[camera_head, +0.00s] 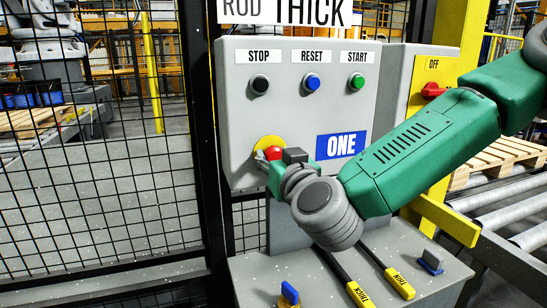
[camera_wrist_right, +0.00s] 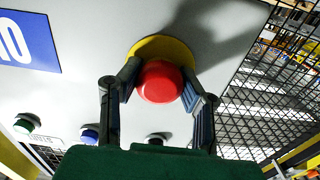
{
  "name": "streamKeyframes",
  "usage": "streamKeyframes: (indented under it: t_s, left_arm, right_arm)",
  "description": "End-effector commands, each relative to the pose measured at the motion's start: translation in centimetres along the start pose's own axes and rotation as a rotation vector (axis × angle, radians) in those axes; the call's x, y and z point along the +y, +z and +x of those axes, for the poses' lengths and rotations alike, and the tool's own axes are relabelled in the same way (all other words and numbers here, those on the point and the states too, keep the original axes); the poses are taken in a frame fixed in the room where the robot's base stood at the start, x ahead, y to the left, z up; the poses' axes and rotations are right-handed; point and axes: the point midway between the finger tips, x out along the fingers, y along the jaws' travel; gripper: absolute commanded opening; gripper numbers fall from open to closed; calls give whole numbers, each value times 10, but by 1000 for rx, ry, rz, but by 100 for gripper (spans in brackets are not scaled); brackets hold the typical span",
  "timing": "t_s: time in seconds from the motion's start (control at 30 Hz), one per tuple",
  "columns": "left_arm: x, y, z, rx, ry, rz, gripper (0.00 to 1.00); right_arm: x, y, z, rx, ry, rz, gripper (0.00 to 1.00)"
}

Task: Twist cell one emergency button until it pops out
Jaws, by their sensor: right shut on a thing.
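The red emergency button (camera_head: 273,153) sits on a yellow round plate (camera_head: 267,144) at the lower left of the grey control box (camera_head: 232,120), which bears a blue ONE sign (camera_head: 341,145). My right gripper (camera_head: 268,160) is at the button and hides part of it in the head view. In the right wrist view the red button (camera_wrist_right: 160,82) lies between the two fingers of my right gripper (camera_wrist_right: 158,88), which are shut on it, one on each side. Whether the button is pressed in or out I cannot tell. My left gripper is not in view.
Above are the black STOP button (camera_head: 259,84), blue RESET button (camera_head: 312,82) and green START button (camera_head: 356,82). A red OFF switch (camera_head: 433,90) is to the right. Black mesh fencing (camera_head: 120,160) stands left. Below, a grey ledge (camera_head: 262,282) holds THICK and THIN tools.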

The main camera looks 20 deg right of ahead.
Motion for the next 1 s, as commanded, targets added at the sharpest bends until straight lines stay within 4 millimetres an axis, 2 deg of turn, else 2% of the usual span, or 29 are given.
streamKeyframes:
  t_s: [0.63, 0.67, 0.7, 1.0]
  left_arm:
    - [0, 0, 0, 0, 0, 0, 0]
    - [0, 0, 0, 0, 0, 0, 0]
    - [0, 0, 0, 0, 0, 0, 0]
    - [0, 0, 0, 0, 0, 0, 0]
  right_arm:
    - [1, 3, 0, -6, 2, -1, 3]
    - [1, 3, 0, -6, 2, -1, 42]
    - [1, 3, 0, -6, 2, -1, 56]
    - [1, 1, -1, -2, 2, 0, 56]
